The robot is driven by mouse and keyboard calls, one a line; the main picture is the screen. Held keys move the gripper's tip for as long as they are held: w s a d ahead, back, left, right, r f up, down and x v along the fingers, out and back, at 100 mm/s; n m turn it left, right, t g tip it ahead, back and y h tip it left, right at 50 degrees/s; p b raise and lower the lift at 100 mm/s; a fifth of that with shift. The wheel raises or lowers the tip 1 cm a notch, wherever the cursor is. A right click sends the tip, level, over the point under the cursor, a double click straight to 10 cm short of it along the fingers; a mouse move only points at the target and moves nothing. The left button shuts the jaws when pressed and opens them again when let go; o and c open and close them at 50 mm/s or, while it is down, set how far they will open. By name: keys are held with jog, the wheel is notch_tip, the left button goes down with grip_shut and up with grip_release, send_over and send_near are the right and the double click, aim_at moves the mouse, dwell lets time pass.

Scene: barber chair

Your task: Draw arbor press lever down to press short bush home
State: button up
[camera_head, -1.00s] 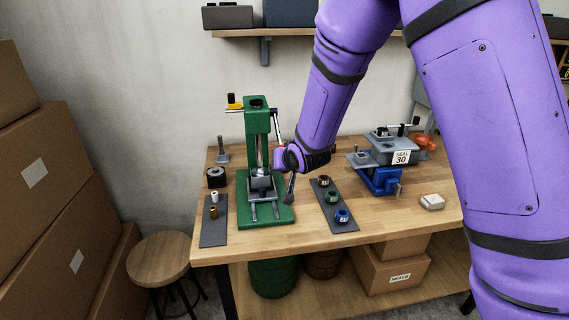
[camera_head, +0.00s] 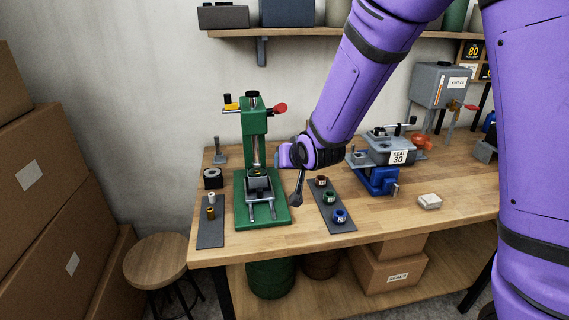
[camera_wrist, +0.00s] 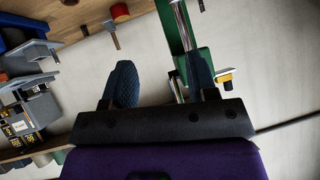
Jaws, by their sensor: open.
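The green arbor press (camera_head: 254,120) stands upright at the left of the workbench. A red-tipped handle (camera_head: 279,109) juts right from its head, and a black knob and a yellow piece (camera_head: 232,106) sit at its left. A grey block (camera_head: 258,182) is on its bed; I cannot tell how a bush sits in it. A silver bush (camera_head: 212,198) and a brass bush (camera_head: 211,212) stand on the left dark mat. My gripper (camera_head: 297,186) is open, right of the press and apart from it. In the wrist view its two fingers (camera_wrist: 160,85) are spread, with nothing held.
A dark mat with red, green and blue ringed parts (camera_head: 329,196) lies right of the press. A blue vise-like fixture (camera_head: 378,180) and a grey box (camera_head: 442,85) stand further right. A stool (camera_head: 157,262) and cartons (camera_head: 60,220) are at the left. The bench front is partly clear.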

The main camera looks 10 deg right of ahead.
jog(key=shift+v, duration=1.75)
jog(key=s+d+r+g, duration=0.3)
jog(key=s+d+r, duration=0.8)
jog(key=s+r, duration=0.15)
jog(key=s+d+r+g+h, duration=0.1)
jog(key=s+d, duration=0.2)
jog(key=s, duration=0.5)
jog(key=s+d+r+g+h, duration=0.1)
jog(key=s+d+r, duration=0.1)
jog(key=s, duration=0.6)
jog(key=shift+d, duration=0.4)
jog(key=shift+c, duration=0.3)
